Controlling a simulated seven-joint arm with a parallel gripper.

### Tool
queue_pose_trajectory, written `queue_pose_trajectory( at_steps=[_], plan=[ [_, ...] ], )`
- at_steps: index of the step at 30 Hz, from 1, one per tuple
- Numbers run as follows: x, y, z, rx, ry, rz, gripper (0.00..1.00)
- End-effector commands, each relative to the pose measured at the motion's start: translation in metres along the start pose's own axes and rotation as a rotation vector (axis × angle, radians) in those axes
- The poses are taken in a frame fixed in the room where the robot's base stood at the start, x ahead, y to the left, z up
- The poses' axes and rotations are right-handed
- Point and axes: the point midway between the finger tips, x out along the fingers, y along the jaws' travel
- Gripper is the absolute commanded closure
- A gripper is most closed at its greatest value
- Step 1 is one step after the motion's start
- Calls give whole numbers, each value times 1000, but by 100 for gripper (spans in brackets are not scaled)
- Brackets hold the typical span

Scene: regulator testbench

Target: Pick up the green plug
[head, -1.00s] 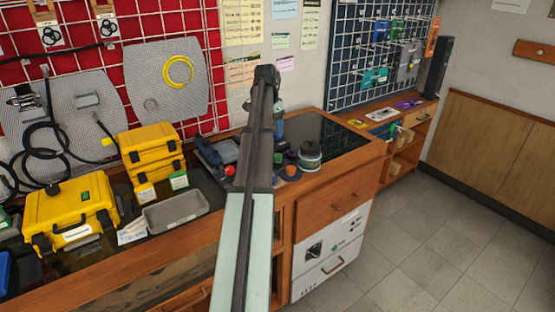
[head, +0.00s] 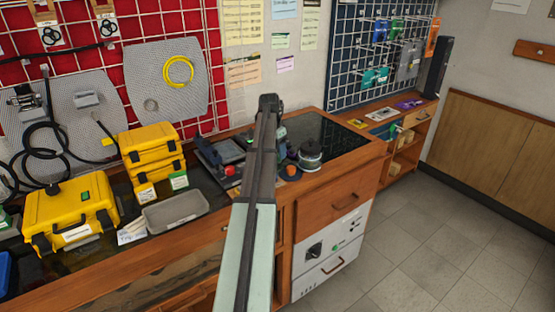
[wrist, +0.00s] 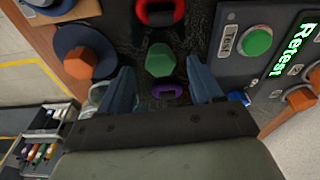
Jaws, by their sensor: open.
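The green plug (wrist: 160,61) shows in the wrist view as a hexagonal-topped piece on a dark surface. My gripper (wrist: 159,70) is open, with one blue finger to the left of the plug and the other to the right. A gap shows on each side of the plug, and nothing is held. I cannot tell how far the fingertips are above the surface. In the head view my arm hides the plug and most of the gripper.
A red piece (wrist: 160,11) and a purple piece (wrist: 168,91) lie close to the plug. An orange knob (wrist: 80,63) is left; a panel with a green button (wrist: 257,42) is right. The head view shows a grey tray (head: 175,211) and yellow cases (head: 70,215).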

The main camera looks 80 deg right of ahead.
Motion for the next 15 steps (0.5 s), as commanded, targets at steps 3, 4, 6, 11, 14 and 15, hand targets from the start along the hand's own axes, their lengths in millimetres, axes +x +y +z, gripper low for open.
queue_pose_trajectory(
  at_steps=[3, 4, 6, 11, 14, 15],
  plan=[
    [18, 0, 1, 0, -1, 1, 35],
    [22, 0, 1, 0, -1, 1, 35],
    [28, 0, 0, 0, 0, 0, 35],
    [31, 0, 0, 0, 1, -1, 35],
    [31, 0, 0, 0, 1, -1, 35],
    [31, 0, 0, 0, 1, -1, 38]
  ],
)
